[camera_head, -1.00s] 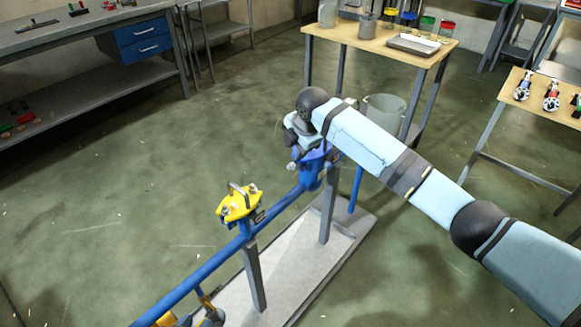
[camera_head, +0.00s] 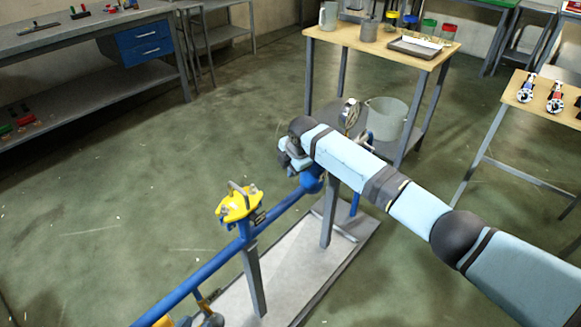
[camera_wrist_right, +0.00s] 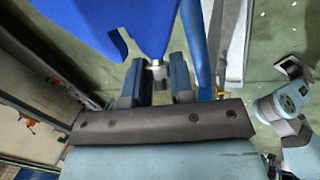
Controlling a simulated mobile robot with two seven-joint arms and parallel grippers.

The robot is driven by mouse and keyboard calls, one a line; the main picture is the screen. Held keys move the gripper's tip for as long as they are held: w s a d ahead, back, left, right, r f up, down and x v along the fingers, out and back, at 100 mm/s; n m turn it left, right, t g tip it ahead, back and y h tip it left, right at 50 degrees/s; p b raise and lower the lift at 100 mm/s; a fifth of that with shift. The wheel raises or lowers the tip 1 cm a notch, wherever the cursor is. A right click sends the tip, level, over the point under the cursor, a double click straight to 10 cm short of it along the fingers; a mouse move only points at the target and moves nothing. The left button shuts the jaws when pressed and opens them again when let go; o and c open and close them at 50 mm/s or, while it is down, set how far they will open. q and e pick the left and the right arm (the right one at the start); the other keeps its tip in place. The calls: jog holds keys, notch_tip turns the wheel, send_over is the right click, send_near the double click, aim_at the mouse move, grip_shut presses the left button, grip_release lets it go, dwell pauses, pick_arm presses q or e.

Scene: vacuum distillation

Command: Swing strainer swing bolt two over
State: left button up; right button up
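A blue strainer body (camera_head: 313,181) sits on the blue pipe run (camera_head: 205,270), mostly hidden behind my right arm. My right gripper (camera_head: 284,160) is at the strainer's upper left side; its fingertips are hard to make out in the head view. In the right wrist view its two fingers (camera_wrist_right: 157,78) are apart, with a short metal bolt end (camera_wrist_right: 157,68) between them, close to both. Large blue surfaces (camera_wrist_right: 90,22) fill the upper part of that view. Which swing bolt this is cannot be told.
A yellow fitting with a handle (camera_head: 239,204) stands on the pipe to the left. A grey bin (camera_head: 388,113) stands beneath the wooden table (camera_head: 432,61). The floor at left is clear.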

grip_shut()
jog(key=shift+w+d+r+g+y+p, duration=0.15)
jog(key=shift+r+g+y+p, duration=0.3)
jog(key=shift+p, duration=0.3)
jog(key=shift+f, duration=0.1)
jog(key=shift+o, duration=2.2)
grip_release()
jog(key=p+v, duration=0.2)
jog(key=v, duration=1.1)
jog(key=shift+d+r, duration=0.25)
jog(key=shift+r, duration=0.05)
